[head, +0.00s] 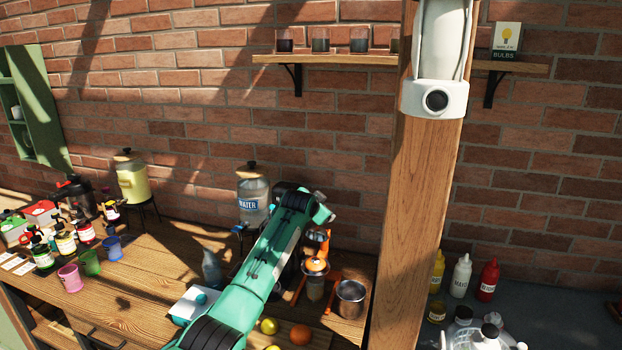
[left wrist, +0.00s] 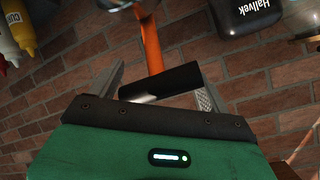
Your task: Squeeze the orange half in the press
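The press (head: 326,250) has an orange frame and stands on the wooden table near the brick wall. A round orange piece (head: 315,265) sits in its cup; I cannot tell surely whether this is the orange half. A small glass (head: 315,289) stands under it. My left gripper (head: 324,207) is at the top of the press. In the left wrist view, its fingers (left wrist: 160,88) are spread apart, with the lever's black handle (left wrist: 165,83) crossing between them and the orange lever arm (left wrist: 150,45) beyond. Handle contact is unclear. My right gripper is not in view.
A metal cup (head: 351,297) stands right of the press. A whole orange (head: 300,334) and a lemon (head: 269,325) lie in front. A water dispenser (head: 253,192) stands behind my left arm. A wooden post (head: 420,200) rises close on the right.

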